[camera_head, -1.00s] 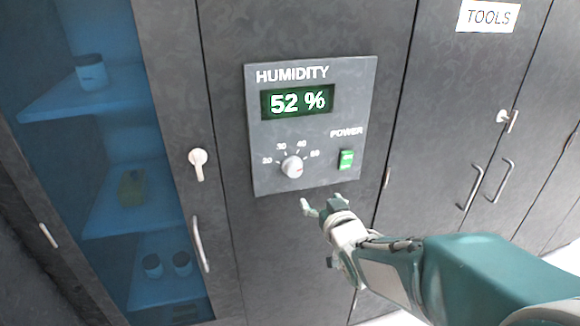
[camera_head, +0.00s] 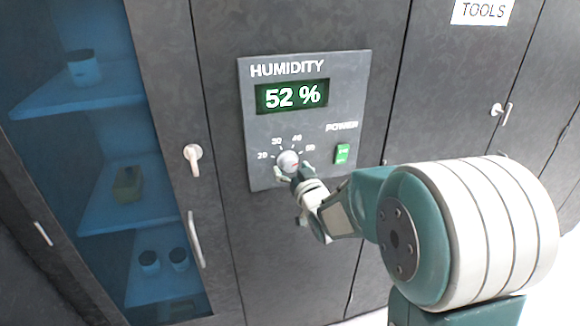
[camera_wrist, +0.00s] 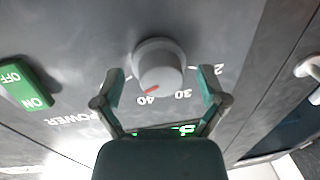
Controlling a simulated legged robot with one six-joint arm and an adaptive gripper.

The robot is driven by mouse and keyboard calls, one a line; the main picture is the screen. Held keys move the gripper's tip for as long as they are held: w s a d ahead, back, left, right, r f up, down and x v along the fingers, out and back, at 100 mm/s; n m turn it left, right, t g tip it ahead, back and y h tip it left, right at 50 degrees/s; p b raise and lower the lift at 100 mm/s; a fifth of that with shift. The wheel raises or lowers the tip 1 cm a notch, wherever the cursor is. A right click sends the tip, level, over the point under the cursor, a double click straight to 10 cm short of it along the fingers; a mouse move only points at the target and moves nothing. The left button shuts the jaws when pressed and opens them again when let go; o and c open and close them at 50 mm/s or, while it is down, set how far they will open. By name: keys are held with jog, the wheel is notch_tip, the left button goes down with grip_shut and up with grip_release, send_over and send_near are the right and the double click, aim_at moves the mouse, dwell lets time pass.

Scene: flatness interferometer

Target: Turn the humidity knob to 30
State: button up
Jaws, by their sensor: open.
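The humidity knob (camera_head: 288,161) is a round pale-grey dial on a grey panel (camera_head: 258,128), with a scale from 20 up through 30 and 40. Its display (camera_head: 292,96) reads 52 %. In the wrist view the knob (camera_wrist: 158,66) shows a red pointer mark directed close to the 40 label. My gripper (camera_head: 294,174) is at the knob in the head view. In the wrist view my gripper (camera_wrist: 161,93) is open, one finger on either side of the knob, with visible gaps; the knob appears untouched.
A green power switch (camera_head: 342,154) sits right of the knob; it also shows in the wrist view (camera_wrist: 25,83). A glass-fronted cabinet (camera_head: 70,120) with a handle (camera_head: 195,240) stands at left. Closed cabinets with a TOOLS label (camera_head: 482,11) stand at right.

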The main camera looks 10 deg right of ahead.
jog(key=shift+w+a, duration=0.1)
jog(key=shift+w, duration=0.35)
jog(key=shift+s, duration=0.1)
jog(key=c, duration=1)
